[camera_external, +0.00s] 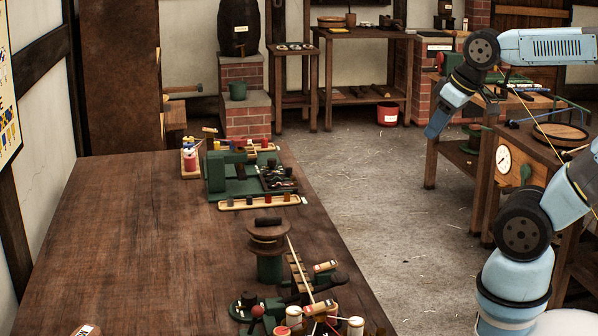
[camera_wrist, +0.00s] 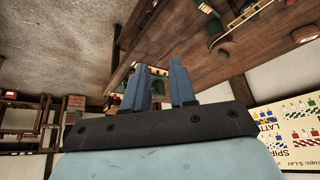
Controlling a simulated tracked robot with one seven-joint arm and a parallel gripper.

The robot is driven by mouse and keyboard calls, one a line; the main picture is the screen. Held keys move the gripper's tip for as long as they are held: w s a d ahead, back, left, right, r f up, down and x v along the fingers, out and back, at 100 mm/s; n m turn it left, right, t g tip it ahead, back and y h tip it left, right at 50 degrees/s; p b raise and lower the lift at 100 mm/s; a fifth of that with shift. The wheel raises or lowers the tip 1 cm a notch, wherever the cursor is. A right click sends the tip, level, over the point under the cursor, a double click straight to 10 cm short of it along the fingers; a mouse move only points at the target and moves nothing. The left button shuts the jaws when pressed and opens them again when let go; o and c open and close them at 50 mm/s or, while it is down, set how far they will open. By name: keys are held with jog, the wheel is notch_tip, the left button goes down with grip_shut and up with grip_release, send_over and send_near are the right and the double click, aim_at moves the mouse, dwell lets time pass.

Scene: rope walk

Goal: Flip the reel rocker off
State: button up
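A reel (camera_external: 268,230) with dark wooden discs stands on a green post on the long wooden table, with a light rope running down from it. Beside it is a green base (camera_external: 262,312) with a red knob and dark parts. I cannot tell which small part is the reel rocker, nor its position. My gripper (camera_external: 437,124) hangs in the air over the floor, right of the table and well away from the reel. In the wrist view its blue fingers (camera_wrist: 163,84) are apart with nothing visible between them.
A green machine (camera_external: 228,178) with trays of coloured pieces stands farther back on the wooden table (camera_external: 130,235). A workbench (camera_external: 545,140) with a dial is at the right. Open floor (camera_external: 385,190) lies between. The table's left part is clear.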

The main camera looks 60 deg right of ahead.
jog(key=shift+w+a, duration=0.15)
jog(key=shift+w, duration=0.25)
jog(key=shift+c, duration=0.7)
jog(key=w+a, duration=0.1)
jog(key=w, duration=0.1)
jog(key=w+f+m+g, duration=0.1)
jog(key=w+a+m+g, duration=0.1)
jog(key=w, duration=0.1)
jog(key=shift+w+a+f, duration=0.2)
jog(key=shift+w+a, duration=0.1)
grip_shut()
jog(key=w+a+f+m+g+h, duration=0.1)
jog(key=w+a+f+m+g, duration=0.4)
jog(key=w+a+f, duration=0.9)
jog(key=shift+a+f+m+h, duration=0.25)
jog(key=shift+f+m+h, duration=0.15)
jog(key=shift+m, duration=0.5)
